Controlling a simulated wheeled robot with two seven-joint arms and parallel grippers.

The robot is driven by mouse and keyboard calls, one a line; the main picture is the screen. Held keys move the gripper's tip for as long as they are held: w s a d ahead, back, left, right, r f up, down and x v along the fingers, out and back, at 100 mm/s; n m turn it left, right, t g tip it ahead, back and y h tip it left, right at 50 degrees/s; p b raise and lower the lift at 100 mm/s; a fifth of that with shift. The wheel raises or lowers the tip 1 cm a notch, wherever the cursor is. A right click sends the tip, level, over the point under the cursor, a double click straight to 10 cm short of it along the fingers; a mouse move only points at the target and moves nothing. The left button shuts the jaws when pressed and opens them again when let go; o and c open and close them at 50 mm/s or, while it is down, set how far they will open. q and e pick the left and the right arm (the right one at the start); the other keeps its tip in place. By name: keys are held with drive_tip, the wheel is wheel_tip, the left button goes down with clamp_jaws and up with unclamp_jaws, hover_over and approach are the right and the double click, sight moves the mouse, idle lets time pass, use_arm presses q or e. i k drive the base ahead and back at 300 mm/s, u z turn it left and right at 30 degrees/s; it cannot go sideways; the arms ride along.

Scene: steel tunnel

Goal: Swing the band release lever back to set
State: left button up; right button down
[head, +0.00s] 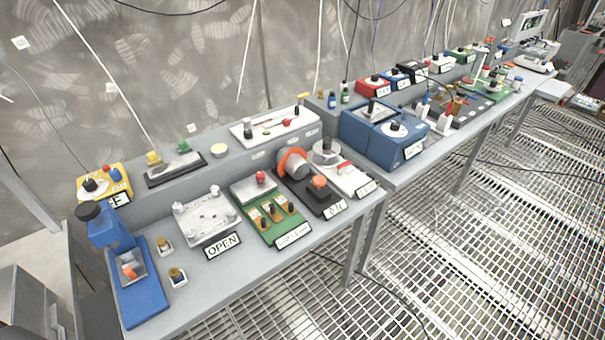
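No part that I can name for certain as the band release lever shows. A grey drum with an orange band (292,163) stands on a black base (325,208) on the near bench. A black block with an orange top (319,184) sits in front of the drum, above a small white label (334,208) that seems to read ON. Whether this block carries a lever, and how it is set, is too small to tell. Neither of my grippers is in view.
The grey bench (225,278) holds a blue press (150,300), a white plate with an OPEN label (222,246), a green board (268,222) and a white lever panel (275,125). A blue box (385,135) stands farther right. The grating floor (470,240) in front is clear except for cables.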

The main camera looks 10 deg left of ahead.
sight(312, 170)
drive_tip(key=u, duration=0.25)
drive_tip(key=k, duration=0.65)
drive_tip(key=u, duration=0.6)
drive_tip(key=k, duration=0.7)
drive_tip(key=u, duration=0.8)
drive_tip(key=i, duration=1.1)
drive_tip(key=z, duration=0.55)
